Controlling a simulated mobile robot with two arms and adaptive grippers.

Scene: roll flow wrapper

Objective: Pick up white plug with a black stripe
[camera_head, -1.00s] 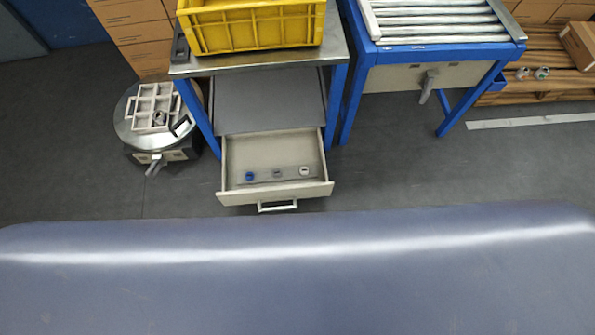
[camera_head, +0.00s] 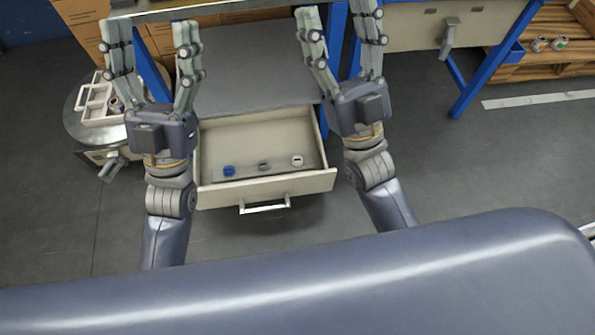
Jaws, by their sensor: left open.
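A small white plug (camera_head: 297,160) with a dark mark lies in the open drawer (camera_head: 265,188), right of the other two items there. My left gripper (camera_head: 151,28) is open and empty, up and left of the drawer, apart from the plug. My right gripper (camera_head: 339,14) is also open and empty, above and right of the plug in the picture. Neither gripper touches the plug, and nothing hides it.
A blue plug (camera_head: 229,171) and a greyish plug (camera_head: 264,166) lie beside the white one in the drawer. A round stand (camera_head: 77,129) with a white divided tray (camera_head: 95,107) is at the left. Open grey floor lies at the right.

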